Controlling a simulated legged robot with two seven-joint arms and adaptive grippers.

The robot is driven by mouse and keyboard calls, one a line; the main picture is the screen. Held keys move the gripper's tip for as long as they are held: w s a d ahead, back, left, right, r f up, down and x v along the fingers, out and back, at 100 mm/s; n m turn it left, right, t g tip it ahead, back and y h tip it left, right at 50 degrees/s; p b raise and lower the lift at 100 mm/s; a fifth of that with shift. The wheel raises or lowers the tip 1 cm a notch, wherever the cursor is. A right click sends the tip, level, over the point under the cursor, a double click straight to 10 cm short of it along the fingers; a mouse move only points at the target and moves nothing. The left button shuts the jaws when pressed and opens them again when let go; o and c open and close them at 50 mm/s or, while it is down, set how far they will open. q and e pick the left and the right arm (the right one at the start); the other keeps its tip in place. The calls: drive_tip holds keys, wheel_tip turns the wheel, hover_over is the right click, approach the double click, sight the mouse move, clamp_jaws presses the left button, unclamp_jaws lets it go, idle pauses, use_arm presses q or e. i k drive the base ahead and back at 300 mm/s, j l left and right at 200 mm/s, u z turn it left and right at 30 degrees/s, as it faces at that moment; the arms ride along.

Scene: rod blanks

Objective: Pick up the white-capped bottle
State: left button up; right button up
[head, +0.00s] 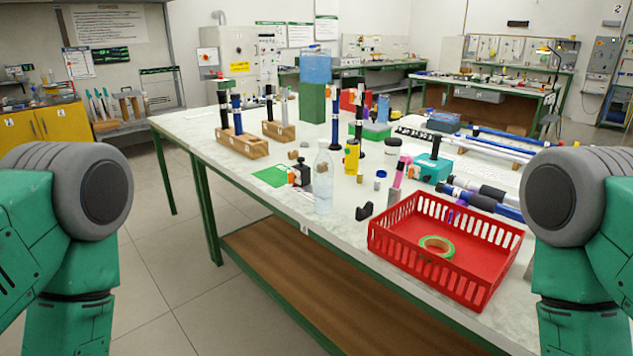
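A clear bottle with a white cap (323,190) stands upright near the front edge of the workbench (210,155), left of the red basket. A small brown block shows at or through its upper part; I cannot tell whether it is inside or behind. Parts of my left arm show at the left edge and parts of my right arm at the right edge, both well apart from the bottle. Neither gripper is in the picture.
A black-and-red item (301,173) is close on the bottle's left, a yellow bottle (352,157) behind right.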

sight(323, 166)
drive_tip(key=z, duration=1.1)
drive_tip(key=i+j+z, duration=0.1)
drive_tip(key=j+z, duration=0.85)
drive_tip(key=j, duration=0.15)
drive_tip(key=k+j+z, duration=0.15)
drive_tip(key=j+z, duration=0.35)
drive_tip(key=k+j+z, duration=0.2)
drive_tip(key=j+z, duration=0.3)
drive_tip(key=j, duration=0.1)
